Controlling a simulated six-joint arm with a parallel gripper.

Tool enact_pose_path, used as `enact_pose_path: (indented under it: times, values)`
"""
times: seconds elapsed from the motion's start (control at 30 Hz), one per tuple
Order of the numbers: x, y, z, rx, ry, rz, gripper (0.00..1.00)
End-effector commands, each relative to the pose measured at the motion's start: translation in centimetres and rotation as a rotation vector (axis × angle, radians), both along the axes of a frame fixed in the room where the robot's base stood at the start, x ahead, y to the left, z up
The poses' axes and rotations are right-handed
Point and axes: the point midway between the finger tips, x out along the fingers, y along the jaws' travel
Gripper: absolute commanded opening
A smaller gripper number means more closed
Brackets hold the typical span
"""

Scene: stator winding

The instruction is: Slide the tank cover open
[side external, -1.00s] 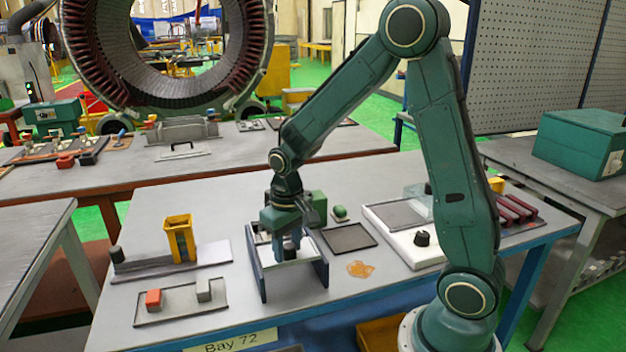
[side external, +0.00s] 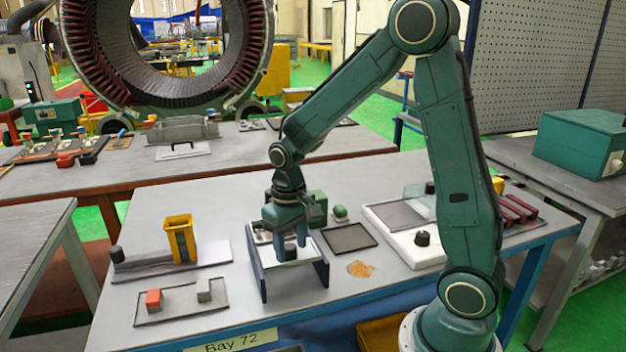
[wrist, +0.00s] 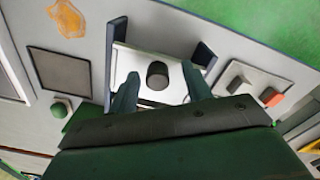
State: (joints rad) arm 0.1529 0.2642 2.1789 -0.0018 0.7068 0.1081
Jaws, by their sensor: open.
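The tank (side external: 259,272) has two dark blue side walls and stands at the middle of the bench. A pale flat cover (wrist: 140,97) lies between the walls, with a dark round knob (wrist: 157,76) standing up from it. My gripper (side external: 291,250) is over the cover, pointing down. In the wrist view my gripper (wrist: 159,80) is open, one finger on each side of the knob, with gaps showing. I cannot tell how far down the fingertips reach beside the knob. In the side view the fingers partly hide the knob and cover.
A dark square mat (side external: 349,238) and an orange-brown stain (side external: 360,269) lie right of the tank. A white tray (side external: 418,258) with a black knob is farther right. A yellow holder (side external: 180,238) and a tray with an orange block (side external: 153,299) are at left.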

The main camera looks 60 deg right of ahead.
Motion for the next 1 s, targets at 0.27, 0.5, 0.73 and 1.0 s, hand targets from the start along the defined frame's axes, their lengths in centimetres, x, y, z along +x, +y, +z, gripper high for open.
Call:
enact_pose_path:
  times: [0.27,0.5,0.73,1.0]
  values:
    - [0.2,-0.1,1.7,-0.002,-0.008,-0.002,0.49]
    - [0.2,-0.1,3.1,-0.002,-0.009,-0.002,0.49]
    - [0.2,-0.1,3.8,-0.003,-0.007,-0.002,0.49]
    - [0.2,-0.1,3.9,-0.003,-0.007,-0.002,0.49]
